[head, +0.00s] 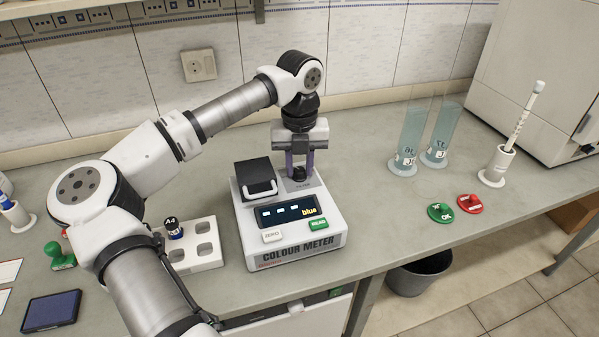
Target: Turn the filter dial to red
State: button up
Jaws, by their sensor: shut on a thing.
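The colour meter (295,246) is a white box on the bench, with a dark lid at its top left. Its display (286,211) reads "blue" after a row of dashes. Below the display are a white ZERO button and a green READ button. My gripper (299,174) points down over the meter's back right top. Its fingers are shut on the small black filter dial (298,173). The fingers hide part of the dial, and I cannot make out its marks.
A white rack (199,257) with a vial marked A4 (173,229) stands left of the meter. Two measuring cylinders (410,139), a red disc (470,203) and a green OK disc (440,213) stand to the right.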

aim_at(300, 169)
jog(key=m+b, duration=0.2)
jog(key=m, duration=0.2)
jog(key=shift+m, duration=0.3)
jog(key=m+b, duration=0.1)
jog(key=m, duration=0.9)
jog(key=shift+r, duration=0.1)
jog(key=m, duration=0.4)
jog(key=shift+m, duration=0.4)
jog(key=o, duration=1)
notch_tip(300, 169, up, 14)
jog(key=b, duration=0.1)
